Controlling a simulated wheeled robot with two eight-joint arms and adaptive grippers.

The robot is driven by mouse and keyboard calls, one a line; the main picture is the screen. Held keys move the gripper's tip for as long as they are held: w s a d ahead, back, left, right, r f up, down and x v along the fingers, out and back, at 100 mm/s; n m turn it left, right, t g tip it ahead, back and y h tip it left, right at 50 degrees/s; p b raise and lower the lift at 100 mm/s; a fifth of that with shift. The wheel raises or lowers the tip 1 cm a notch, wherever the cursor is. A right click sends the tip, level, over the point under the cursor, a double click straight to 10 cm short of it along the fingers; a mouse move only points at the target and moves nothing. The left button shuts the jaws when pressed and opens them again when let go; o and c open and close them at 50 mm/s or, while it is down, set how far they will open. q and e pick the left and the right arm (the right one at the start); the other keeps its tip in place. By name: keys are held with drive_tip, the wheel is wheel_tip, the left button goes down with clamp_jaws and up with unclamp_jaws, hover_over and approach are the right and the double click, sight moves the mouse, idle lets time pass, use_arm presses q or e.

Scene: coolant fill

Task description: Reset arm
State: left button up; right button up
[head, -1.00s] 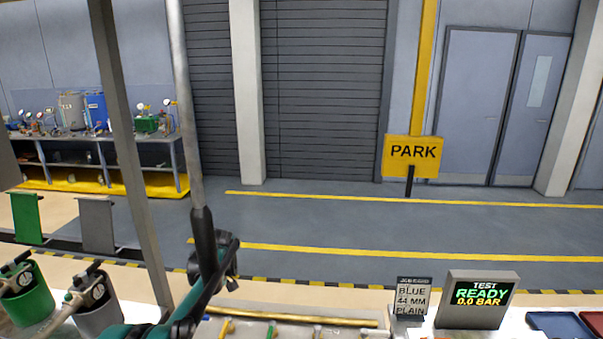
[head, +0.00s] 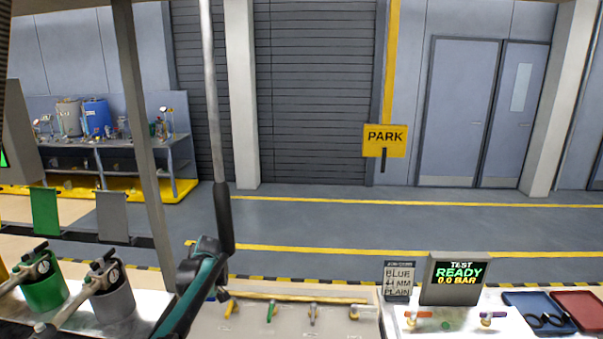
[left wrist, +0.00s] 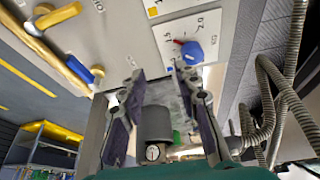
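My left arm, with a teal link (head: 193,285), rises from the bottom of the head view in front of the bench; its fingers cannot be made out there. In the left wrist view my left gripper (left wrist: 162,80) has its two dark fingers spread apart, with nothing held between them. Behind the fingers, a grey cylinder with a round gauge (left wrist: 153,153) shows low in the picture. A pale panel with a blue knob (left wrist: 192,51) and a red pointer lies beyond the fingertips. My right gripper is in neither view.
The bench panel carries several coloured valve handles, one yellow (head: 231,306). A test display (head: 455,279) reads READY, 0.0 BAR, beside a label card (head: 398,281). Blue (head: 520,298) and red trays stand right. Green (head: 45,290) and grey canisters stand left. Floor beyond is clear.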

use_arm(q)
drive_tip(key=s+d+r+m+t+h+b, duration=0.1)
drive_tip(key=s+d+r+m+t, duration=0.2)
drive_tip(key=s, duration=0.4)
drive_tip(key=s+d+r+m+h+b, duration=0.1)
drive_tip(key=s+d+r+m+b, duration=0.1)
drive_tip(key=s+d+m, duration=0.4)
drive_tip(key=s+d+f+m+t+h+b, duration=0.1)
drive_tip(key=s+d+f+m, duration=0.1)
drive_tip(key=s, duration=0.6)
drive_tip(key=s+d+f+m+t+h+b, duration=0.1)
drive_tip(key=s+d+f+m+t, duration=0.1)
drive_tip(key=s+f+m, duration=0.3)
drive_tip(key=s+d, duration=0.1)
drive_tip(key=s, duration=0.3)
drive_tip(key=shift+s+f, duration=0.2)
drive_tip(key=shift+s, duration=0.1)
